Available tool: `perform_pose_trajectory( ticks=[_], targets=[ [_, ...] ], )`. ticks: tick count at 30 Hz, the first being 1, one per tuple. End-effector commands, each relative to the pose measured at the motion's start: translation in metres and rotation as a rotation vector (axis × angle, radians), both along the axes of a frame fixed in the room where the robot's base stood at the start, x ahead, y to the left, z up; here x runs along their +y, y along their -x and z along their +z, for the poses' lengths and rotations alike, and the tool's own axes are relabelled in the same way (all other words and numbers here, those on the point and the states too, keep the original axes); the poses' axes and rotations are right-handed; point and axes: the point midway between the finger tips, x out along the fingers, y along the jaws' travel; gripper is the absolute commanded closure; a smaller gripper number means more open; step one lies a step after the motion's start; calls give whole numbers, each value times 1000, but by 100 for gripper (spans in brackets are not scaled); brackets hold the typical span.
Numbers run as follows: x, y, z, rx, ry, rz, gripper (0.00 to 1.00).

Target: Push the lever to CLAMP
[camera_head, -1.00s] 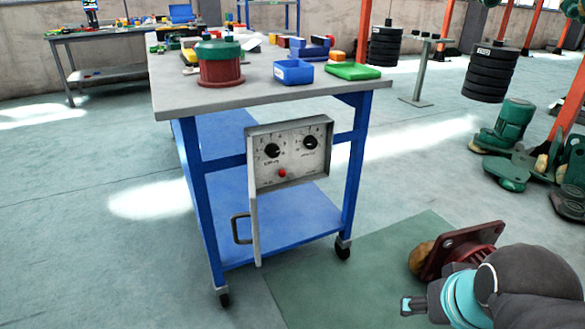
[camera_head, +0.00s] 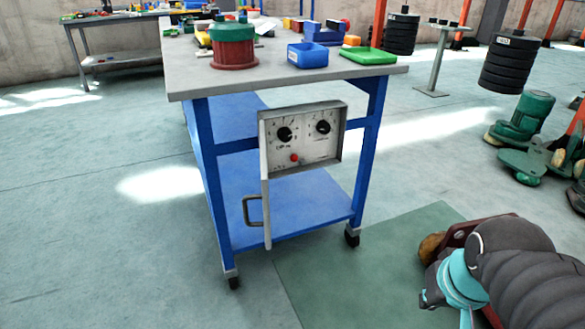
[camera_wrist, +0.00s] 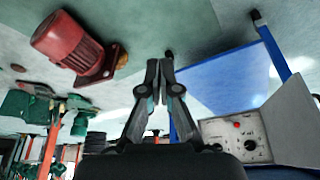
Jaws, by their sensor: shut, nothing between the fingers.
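A grey control box (camera_head: 303,140) with two black dials and a red button hangs on the near end of a blue workbench. Its door (camera_head: 265,190) stands open toward me, edge-on, with a grey bar handle (camera_head: 250,211) on it. I cannot make out a lever marked CLAMP in either view. In the wrist view, which is turned about upside down, my gripper (camera_wrist: 160,70) is shut and empty. The control box (camera_wrist: 237,138) lies to the lower right of it there, apart from the fingers. In the head view my arm is at the lower right.
The bench top (camera_head: 190,82) holds a green-lidded red pot (camera_head: 233,46), a blue bin (camera_head: 307,55) and a green tray (camera_head: 368,56). A red motor (camera_wrist: 68,45) lies on the floor near my arm. The floor left of the bench is clear.

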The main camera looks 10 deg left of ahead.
Motion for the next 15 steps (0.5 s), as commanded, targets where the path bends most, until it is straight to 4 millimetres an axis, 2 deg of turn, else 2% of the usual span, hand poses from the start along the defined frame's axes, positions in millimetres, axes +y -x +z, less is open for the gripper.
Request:
perform_pose_trajectory(
  ticks=[1, 8, 15],
  targets=[
    [3, -7, -10, 32, -9, 2, 100],
    [30, -40, -36, 142, -124, -34, 100],
    [71, -81, -59, 253, -326, -210, 100]
  ],
)
